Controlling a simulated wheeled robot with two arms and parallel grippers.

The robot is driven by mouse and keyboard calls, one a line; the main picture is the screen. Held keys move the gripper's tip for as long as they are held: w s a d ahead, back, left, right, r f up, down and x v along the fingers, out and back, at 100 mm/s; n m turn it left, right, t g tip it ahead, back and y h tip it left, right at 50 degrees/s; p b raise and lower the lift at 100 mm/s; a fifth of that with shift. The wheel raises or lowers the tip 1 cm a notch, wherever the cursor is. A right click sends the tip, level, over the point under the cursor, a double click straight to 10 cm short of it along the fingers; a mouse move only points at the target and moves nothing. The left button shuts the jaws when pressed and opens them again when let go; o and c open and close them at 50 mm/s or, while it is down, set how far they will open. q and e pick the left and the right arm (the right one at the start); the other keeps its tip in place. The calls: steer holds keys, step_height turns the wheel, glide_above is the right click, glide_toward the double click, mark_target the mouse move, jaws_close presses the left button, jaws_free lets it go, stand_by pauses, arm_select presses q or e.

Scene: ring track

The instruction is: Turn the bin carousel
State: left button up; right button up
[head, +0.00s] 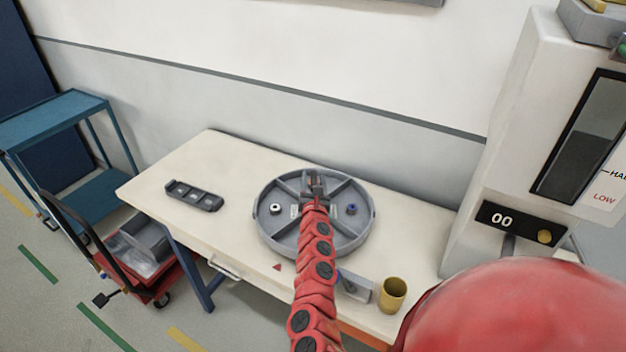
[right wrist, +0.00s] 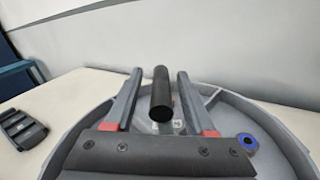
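The bin carousel (head: 345,235) is a round grey tray on the table, split by walls into wedge compartments. A white ring-like part (head: 275,209) lies in a left compartment and a blue one (head: 351,209) in a right compartment; the blue part also shows in the right wrist view (right wrist: 247,141). A black upright handle (right wrist: 161,95) stands on the carousel. My right gripper (head: 314,180) is over the carousel's far half. In the right wrist view its fingers (right wrist: 158,98) are open on either side of the handle, with gaps visible. My left gripper is not in view.
A dark slotted holder (head: 193,195) lies left on the table (head: 235,160). A yellow cup (head: 391,294) and a small grey bracket (head: 355,287) are at the front right. A red triangle mark (head: 277,267) is before the carousel. A tall machine (head: 500,130) stands right.

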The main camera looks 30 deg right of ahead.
steer(key=shift+s, duration=0.1)
steer(key=shift+s+a+r+p, duration=0.1)
steer(key=shift+s+a+p, duration=0.25)
steer(key=shift+s+a, duration=0.1)
steer(key=p+v, duration=0.1)
steer(key=v, duration=1.5)
steer(key=shift+p, duration=0.4)
steer(key=shift+d, duration=0.15)
